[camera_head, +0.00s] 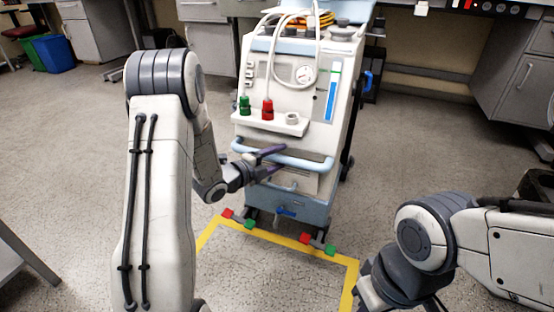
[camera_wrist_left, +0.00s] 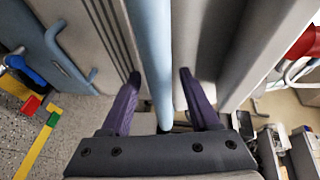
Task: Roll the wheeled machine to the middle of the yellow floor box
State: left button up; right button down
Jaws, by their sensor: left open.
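The wheeled machine (camera_head: 290,135) is a pale grey and light blue cart, upright with its front toward me in the head view. Its front feet, with red and green pedals, are at the far line of the yellow floor box (camera_head: 345,259), and its body is beyond that line. A light blue handle bar (camera_head: 308,163) crosses its front. My left gripper (camera_head: 274,160) is at the left part of this bar. In the left wrist view the bar (camera_wrist_left: 150,50) runs between the two open purple fingers, which look apart from it. My right arm is at lower right; its fingers are out of sight.
The floor inside the yellow box is clear where visible. Grey cabinets (camera_head: 510,75) stand at back right, with others behind. Blue (camera_head: 54,53) and green bins are at back left. A grey table edge (camera_head: 22,255) is at lower left.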

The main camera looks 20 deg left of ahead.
pick_arm(q)
grip_shut()
jog(key=shift+a, duration=0.1)
dwell(1.2)
